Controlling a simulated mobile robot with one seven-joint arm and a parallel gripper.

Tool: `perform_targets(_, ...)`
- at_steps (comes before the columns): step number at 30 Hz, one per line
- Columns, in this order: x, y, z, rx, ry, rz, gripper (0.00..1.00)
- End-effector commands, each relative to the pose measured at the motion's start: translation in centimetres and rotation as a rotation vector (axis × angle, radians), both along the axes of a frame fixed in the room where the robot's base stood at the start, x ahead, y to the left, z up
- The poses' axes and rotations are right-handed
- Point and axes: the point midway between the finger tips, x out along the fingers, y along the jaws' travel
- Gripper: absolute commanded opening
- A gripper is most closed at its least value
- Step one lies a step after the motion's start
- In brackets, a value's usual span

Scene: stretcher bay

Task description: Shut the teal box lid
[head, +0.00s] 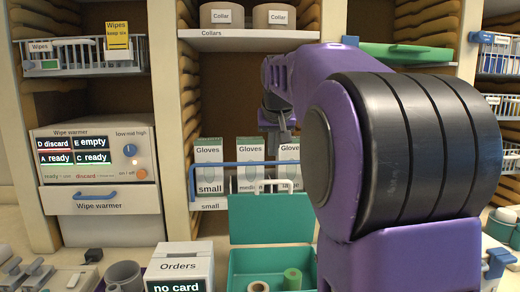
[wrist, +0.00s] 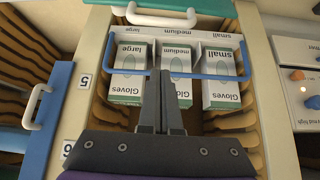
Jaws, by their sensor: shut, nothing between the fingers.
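The teal box (head: 240,280) stands at the bottom centre of the head view, with two rolls, one tan and one green, inside. Its teal lid (head: 270,222) stands open and upright at the back of the box, with a pale handle (head: 272,186) along its top edge. In the wrist view the lid (wrist: 205,6) and its white handle (wrist: 160,17) show at the top edge. My gripper (head: 284,135) is above and behind the lid, in front of the glove boxes. In the wrist view my gripper (wrist: 165,75) has its fingers together and empty, apart from the handle.
Glove boxes (head: 209,165) stand in a bay behind a blue rail (head: 230,164). An Orders box (head: 180,264) stands left of the teal box, and the wipe warmer (head: 97,175) is further left. My purple arm hides much of the right side.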

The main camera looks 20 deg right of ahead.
Motion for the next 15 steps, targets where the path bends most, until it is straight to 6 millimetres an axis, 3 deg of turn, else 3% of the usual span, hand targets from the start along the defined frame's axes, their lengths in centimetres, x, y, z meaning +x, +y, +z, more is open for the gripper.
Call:
perform_targets(9, 4.1, -1.4, -5.7, 0.002, 0.004, -0.001, 0.0)
perform_targets(15, 1.6, -0.6, -6.3, 0.001, -0.002, 0.0, 0.0)
